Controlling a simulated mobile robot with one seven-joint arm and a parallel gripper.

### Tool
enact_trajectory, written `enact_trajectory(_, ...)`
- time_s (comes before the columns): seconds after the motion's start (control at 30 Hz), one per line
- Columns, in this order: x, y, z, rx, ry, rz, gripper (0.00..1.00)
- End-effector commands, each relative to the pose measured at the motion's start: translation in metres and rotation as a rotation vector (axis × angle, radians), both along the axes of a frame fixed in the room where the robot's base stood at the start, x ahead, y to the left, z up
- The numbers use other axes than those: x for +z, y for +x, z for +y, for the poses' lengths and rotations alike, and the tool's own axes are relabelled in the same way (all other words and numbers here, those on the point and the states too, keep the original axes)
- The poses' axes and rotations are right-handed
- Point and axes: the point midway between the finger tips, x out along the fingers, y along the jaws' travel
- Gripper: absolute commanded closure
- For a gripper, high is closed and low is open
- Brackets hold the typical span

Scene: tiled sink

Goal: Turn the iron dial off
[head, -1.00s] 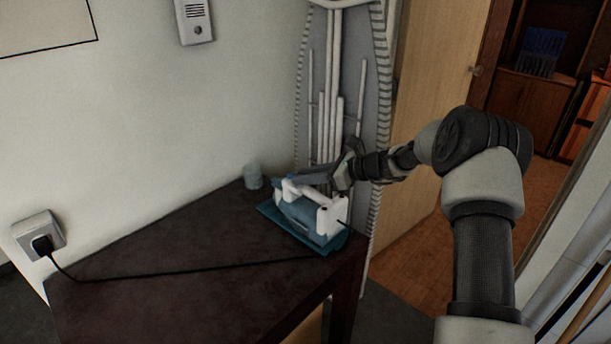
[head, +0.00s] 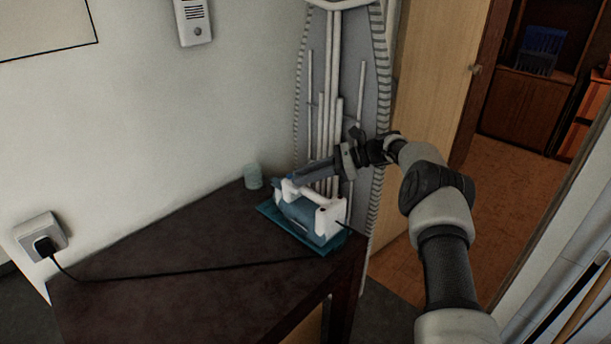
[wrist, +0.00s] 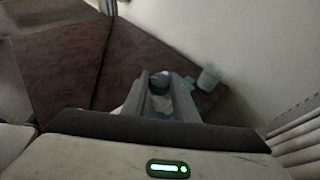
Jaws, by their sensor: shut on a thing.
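The blue and white iron (head: 311,216) rests on a teal base (head: 328,246) near the right end of the dark table. My gripper (head: 297,179) reaches over the iron from the right, its fingers at the iron's upper part. White and blue parts of the iron show beside and below the fingers. The dial's markings cannot be read, and it is hidden by the gripper in the head view.
A pale cup (head: 252,176) stands behind the iron by the wall; it also shows in the wrist view (wrist: 209,78). A black cord runs across the table (head: 200,240) to a wall socket (head: 41,236). An ironing board (head: 345,70) stands upright close behind my gripper.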

Motion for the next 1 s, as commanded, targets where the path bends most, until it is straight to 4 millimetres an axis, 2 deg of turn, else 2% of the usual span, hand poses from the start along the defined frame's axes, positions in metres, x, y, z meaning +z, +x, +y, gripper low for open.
enact_trajectory(0.07, 0.001, -0.001, 0.0, 0.002, 0.001, 0.002, 0.96)
enact_trajectory(0.1, 0.001, -0.001, 0.0, 0.002, 0.001, 0.002, 0.67)
enact_trajectory(0.2, 0.0, -0.001, 0.0, 0.001, 0.0, 0.002, 0.55)
enact_trajectory(0.57, 0.002, 0.0, -0.006, 0.0, 0.0, 0.001, 0.55)
enact_trajectory(0.67, 0.008, 0.0, -0.018, -0.002, -0.001, -0.001, 0.55)
enact_trajectory(1.0, 0.037, -0.003, -0.09, -0.004, -0.001, -0.001, 0.55)
